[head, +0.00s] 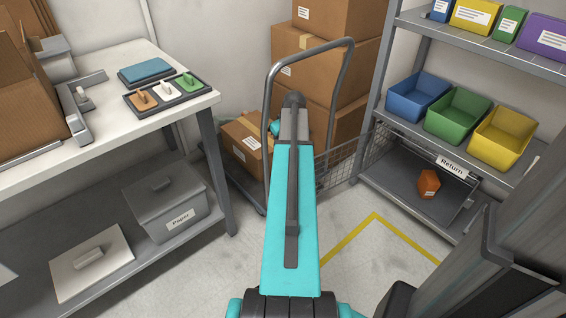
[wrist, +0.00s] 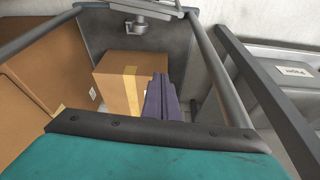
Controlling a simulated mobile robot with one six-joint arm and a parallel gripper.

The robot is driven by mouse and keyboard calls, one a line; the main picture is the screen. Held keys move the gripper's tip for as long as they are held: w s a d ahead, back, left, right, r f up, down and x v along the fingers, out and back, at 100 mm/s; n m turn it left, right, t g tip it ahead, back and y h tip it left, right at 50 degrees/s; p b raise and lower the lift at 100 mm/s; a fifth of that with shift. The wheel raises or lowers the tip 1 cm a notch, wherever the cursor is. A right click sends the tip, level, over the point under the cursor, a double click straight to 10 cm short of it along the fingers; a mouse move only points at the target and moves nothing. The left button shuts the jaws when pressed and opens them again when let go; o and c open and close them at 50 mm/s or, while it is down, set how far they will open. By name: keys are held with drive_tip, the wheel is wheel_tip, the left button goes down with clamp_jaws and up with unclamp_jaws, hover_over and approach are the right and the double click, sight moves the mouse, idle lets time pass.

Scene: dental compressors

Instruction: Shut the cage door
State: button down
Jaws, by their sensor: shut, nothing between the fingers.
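A wire mesh panel (head: 342,163), which looks like the cage door, shows in the head view behind and right of my arm. It reaches left from near the shelf's left post, and my arm hides part of the space beside it. The lower shelf bay with the "Return" label (head: 452,168) is open at the front. My gripper (wrist: 158,78) shows in the wrist view as dark fingers shut together and empty, in front of a cardboard box. In the head view my own arm hides the fingers. The mesh panel is not clearly seen in the wrist view.
A tubular-handled cart (head: 268,100) stands around my arm's far end, with a taped box (wrist: 118,80) low down. Stacked cartons (head: 335,65) stand behind. A workbench (head: 110,118) is at left, bins (head: 457,112) at right. An orange item (head: 429,184) lies in the Return bay.

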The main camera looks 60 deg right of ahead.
drive_tip(key=shift+s+d+f, duration=0.15)
drive_tip(key=shift+s+d, duration=0.05)
wheel_tip(320, 180, down, 9)
drive_tip(key=b, duration=0.4)
drive_tip(key=shift+s+f, duration=0.15)
drive_tip(key=shift+s, duration=0.3)
idle(0.5)
drive_tip(key=shift+a, duration=0.1)
